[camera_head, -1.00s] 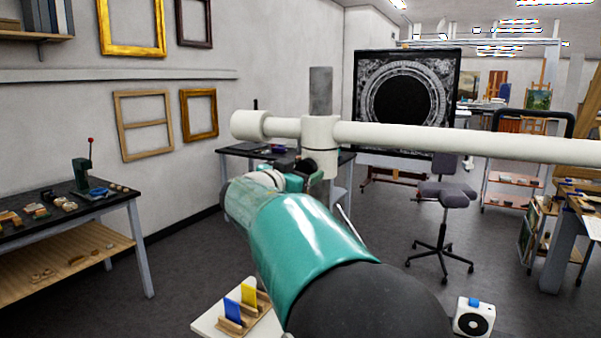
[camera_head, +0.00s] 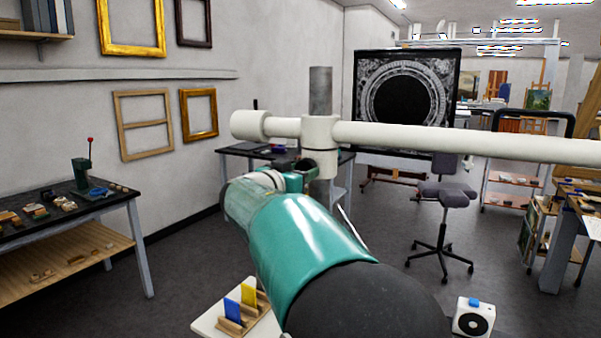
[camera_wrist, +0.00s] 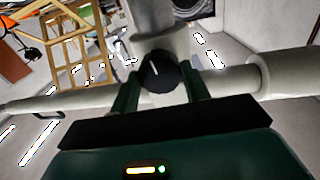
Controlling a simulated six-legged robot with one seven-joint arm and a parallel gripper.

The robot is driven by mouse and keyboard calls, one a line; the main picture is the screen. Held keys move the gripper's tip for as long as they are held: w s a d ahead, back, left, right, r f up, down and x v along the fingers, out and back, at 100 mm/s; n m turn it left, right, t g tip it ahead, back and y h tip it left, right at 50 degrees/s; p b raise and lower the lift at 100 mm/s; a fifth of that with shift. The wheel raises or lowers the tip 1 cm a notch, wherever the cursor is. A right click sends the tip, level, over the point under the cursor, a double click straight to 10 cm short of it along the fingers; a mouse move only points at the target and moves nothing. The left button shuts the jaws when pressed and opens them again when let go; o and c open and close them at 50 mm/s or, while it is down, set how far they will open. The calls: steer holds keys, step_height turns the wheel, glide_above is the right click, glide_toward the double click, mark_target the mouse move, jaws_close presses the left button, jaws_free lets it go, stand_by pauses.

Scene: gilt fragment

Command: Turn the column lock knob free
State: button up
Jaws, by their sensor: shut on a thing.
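The black lock knob (camera_wrist: 160,72) shows in the wrist view, with a white pointer line running nearly straight up in the picture. It sits on the pale collar (camera_head: 320,146) where the grey column (camera_head: 320,92) meets the long white crossbar (camera_head: 460,141). My gripper (camera_wrist: 161,86) has one dark green finger on either side of the knob and is shut on it. In the head view my gripper (camera_head: 307,178) is small and partly covered by my teal arm, just below the collar. The knob cannot be made out clearly there.
The crossbar spans the view in front of my arm. A black-topped bench (camera_head: 70,203) with small tools stands at left, and a dark table (camera_head: 243,151) stands behind the column. A wheeled chair (camera_head: 443,195) is to the right. A white tray (camera_head: 212,322) holds blue and yellow cards.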

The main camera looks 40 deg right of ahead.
steer(key=n, duration=1.4)
steer(key=shift+f+t, duration=0.1)
steer(key=shift+t, duration=0.3)
steer(key=o, duration=1)
steer(key=shift+s+a, duration=0.1)
steer(key=v, duration=1.3)
steer(key=shift+a+f, duration=0.25)
steer(key=shift+a, duration=0.05)
